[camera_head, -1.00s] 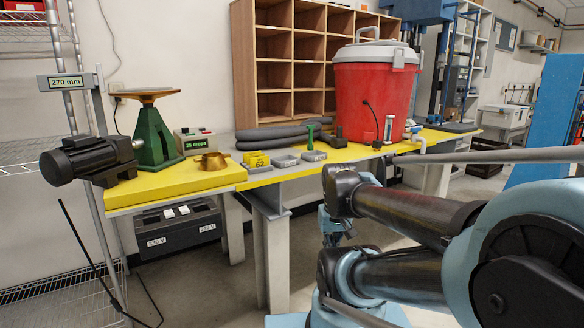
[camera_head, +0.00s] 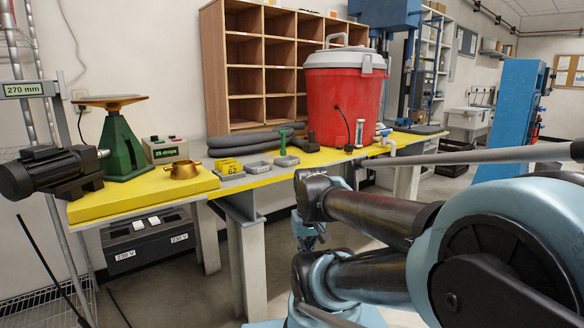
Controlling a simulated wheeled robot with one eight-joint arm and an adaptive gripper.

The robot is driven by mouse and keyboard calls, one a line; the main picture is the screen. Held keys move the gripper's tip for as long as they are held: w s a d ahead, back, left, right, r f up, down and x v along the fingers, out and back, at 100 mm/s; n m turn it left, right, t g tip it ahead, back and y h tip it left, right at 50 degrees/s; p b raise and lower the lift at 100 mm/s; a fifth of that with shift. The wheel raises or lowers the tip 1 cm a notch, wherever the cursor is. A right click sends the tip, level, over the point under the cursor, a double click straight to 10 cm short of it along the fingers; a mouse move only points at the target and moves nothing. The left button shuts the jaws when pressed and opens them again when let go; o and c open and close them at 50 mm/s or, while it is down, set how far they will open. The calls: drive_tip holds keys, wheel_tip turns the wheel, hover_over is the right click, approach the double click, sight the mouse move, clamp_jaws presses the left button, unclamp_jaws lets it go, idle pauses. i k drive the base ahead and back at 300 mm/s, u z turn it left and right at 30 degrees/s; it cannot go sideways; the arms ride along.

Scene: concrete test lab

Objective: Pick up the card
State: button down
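I cannot make out a card for certain. A small yellow piece marked "62" (camera_head: 228,167) stands on the workbench (camera_head: 262,181), beside small grey trays (camera_head: 257,168). Whether it is a card or a block is too small to tell. My arm's dark and light blue links fill the lower right, in front of and below the bench. I cannot make out gripper fingers there. No part of my arm touches the yellow piece.
A red cooler (camera_head: 325,105) stands to the right, with grey hoses (camera_head: 225,145) before a wooden pigeonhole shelf (camera_head: 214,70).

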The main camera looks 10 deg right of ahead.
sight(229, 169)
drive_tip(key=z, duration=0.95)
drive_tip(key=k, duration=0.85)
drive_tip(key=u, duration=0.75)
drive_tip(key=i, duration=1)
drive_tip(key=z, duration=0.05)
